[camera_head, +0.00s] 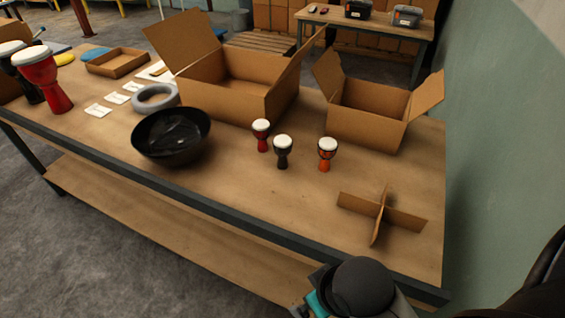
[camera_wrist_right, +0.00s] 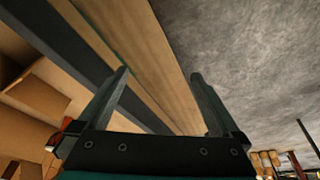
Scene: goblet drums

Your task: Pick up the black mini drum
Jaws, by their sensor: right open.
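The black mini drum (camera_head: 283,155) stands upright on the table with a white head. It is between a red mini drum (camera_head: 262,137) on its left and an orange mini drum (camera_head: 327,156) on its right. My right gripper (camera_wrist_right: 160,76) is open and empty in the right wrist view, over the table's front edge and the floor. Part of my right arm shows at the bottom of the head view, well in front of the drums. My left gripper is not in view.
Two open cardboard boxes (camera_head: 228,90) (camera_head: 368,118) stand behind the drums. A black bowl (camera_head: 150,150) is to their left and a crossed cardboard divider (camera_head: 400,217) to their right. Larger drums (camera_head: 43,80) stand far left. The table (camera_head: 235,205) is clear in front of the mini drums.

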